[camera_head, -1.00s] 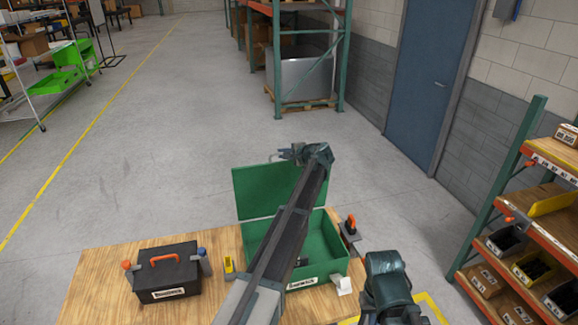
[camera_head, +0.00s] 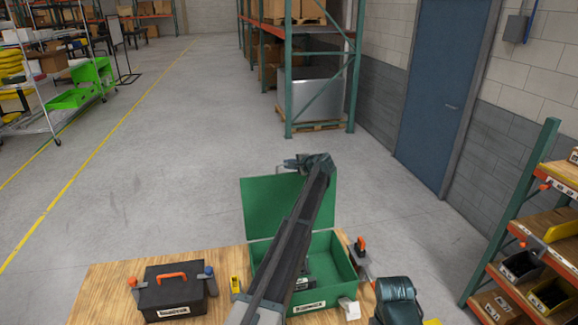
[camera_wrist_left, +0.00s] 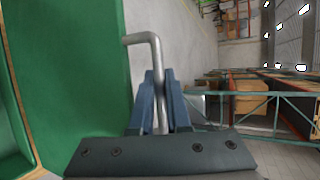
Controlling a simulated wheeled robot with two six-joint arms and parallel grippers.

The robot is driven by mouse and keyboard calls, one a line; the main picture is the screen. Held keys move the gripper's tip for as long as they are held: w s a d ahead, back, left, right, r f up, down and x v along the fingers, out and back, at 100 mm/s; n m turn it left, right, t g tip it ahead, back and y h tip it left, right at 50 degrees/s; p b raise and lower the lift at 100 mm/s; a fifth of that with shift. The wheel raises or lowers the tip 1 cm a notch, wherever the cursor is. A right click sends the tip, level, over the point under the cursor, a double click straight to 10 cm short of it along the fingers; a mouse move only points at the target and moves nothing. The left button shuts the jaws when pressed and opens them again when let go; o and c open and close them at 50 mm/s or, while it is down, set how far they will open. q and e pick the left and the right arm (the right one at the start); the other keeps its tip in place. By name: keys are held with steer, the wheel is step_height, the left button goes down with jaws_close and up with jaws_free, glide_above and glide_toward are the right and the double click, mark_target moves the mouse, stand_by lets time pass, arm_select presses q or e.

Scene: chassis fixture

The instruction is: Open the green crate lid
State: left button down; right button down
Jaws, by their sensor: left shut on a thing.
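The green crate (camera_head: 335,262) stands on the wooden table with its green lid (camera_head: 262,207) raised, tilted up at the back edge. Inside the crate a dark object shows, partly hidden by my left arm. My left gripper (camera_head: 292,163) is at the top edge of the lid, reached across the crate. In the left wrist view my left gripper (camera_wrist_left: 160,105) is shut on a bent metal rod, the handle (camera_wrist_left: 150,42), beside the green lid (camera_wrist_left: 75,80). My right gripper is not clearly visible; only a part of my right arm shows at the lower right.
A black toolbox (camera_head: 172,292) with an orange handle sits on the table (camera_head: 110,285) left of the crate. Orange-handled clamps (camera_head: 361,248) stand at the crate's right side. A yellow item (camera_head: 236,285) lies between toolbox and crate. A shelf rack (camera_head: 525,235) stands at right.

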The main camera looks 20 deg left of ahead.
arm_select(q)
steer(key=c, duration=0.9)
jaws_free()
steer(key=s+d, duration=0.3)
steer(key=d, duration=0.1)
steer(key=s+d+r+p, duration=0.1)
steer(key=s+d, duration=0.1)
steer(key=d, duration=0.3)
steer(key=s+d+r+p, duration=0.1)
steer(key=s+d, duration=0.2)
steer(key=d, duration=0.2)
steer(key=shift+s+d, duration=0.1)
steer(key=shift+s, duration=0.2)
